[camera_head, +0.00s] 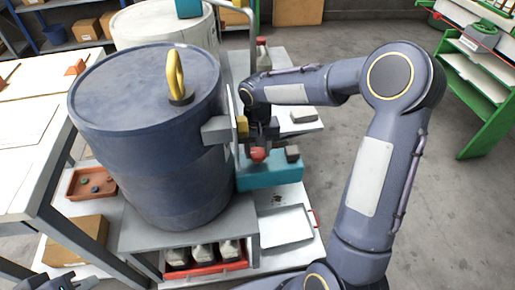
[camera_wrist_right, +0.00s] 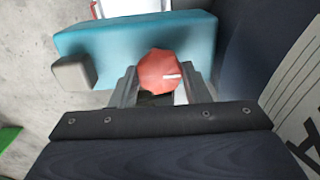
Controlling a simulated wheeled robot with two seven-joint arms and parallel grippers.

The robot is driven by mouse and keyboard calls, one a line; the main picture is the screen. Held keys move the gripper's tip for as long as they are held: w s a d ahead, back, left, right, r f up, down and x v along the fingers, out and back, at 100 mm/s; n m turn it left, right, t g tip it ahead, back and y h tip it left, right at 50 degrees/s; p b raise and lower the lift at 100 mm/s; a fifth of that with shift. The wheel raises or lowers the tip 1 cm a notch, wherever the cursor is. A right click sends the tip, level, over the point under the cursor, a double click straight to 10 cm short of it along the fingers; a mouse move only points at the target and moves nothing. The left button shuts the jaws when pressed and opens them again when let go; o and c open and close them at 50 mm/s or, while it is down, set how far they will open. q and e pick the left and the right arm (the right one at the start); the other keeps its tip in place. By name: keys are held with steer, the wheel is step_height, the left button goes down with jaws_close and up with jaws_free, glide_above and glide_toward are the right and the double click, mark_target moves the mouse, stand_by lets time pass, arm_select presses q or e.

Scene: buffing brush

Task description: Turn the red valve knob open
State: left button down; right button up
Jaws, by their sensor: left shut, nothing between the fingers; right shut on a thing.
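In the right wrist view the knob (camera_wrist_right: 160,72) is faceted, with a white mark pointing right. My right gripper (camera_head: 262,135) reaches it from above. Its two fingers (camera_wrist_right: 162,82) are shut on the knob, one on each side. The valve body behind the knob is mostly hidden. Only a small part of my left gripper (camera_head: 72,284) shows at the bottom left edge, shut and away from the knob.
The teal block (camera_head: 270,173) with a grey piece (camera_head: 292,153) lies close to the knob. A white tray (camera_head: 286,227) and a red crate of bottles (camera_head: 205,262) are below. A yellow handle (camera_head: 176,72) rises from the drum lid. Open floor lies to the right.

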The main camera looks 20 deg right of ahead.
steer(key=shift+r, duration=0.1)
steer(key=n+p, duration=0.2)
steer(key=shift+r+n, duration=0.1)
steer(key=shift+n, duration=0.3)
steer(key=n+p, duration=0.3)
steer(key=n, duration=0.2)
steer(key=shift+n, duration=0.3)
steer(key=n+p, duration=0.2)
steer(key=n, duration=0.2)
steer(key=n+p, duration=0.2)
steer(key=n, duration=0.3)
steer(key=shift+p, duration=0.3)
steer(key=shift+n, duration=0.3)
steer(key=o, duration=0.9)
steer(key=shift+o, duration=0.2)
steer(key=shift+f, duration=0.2)
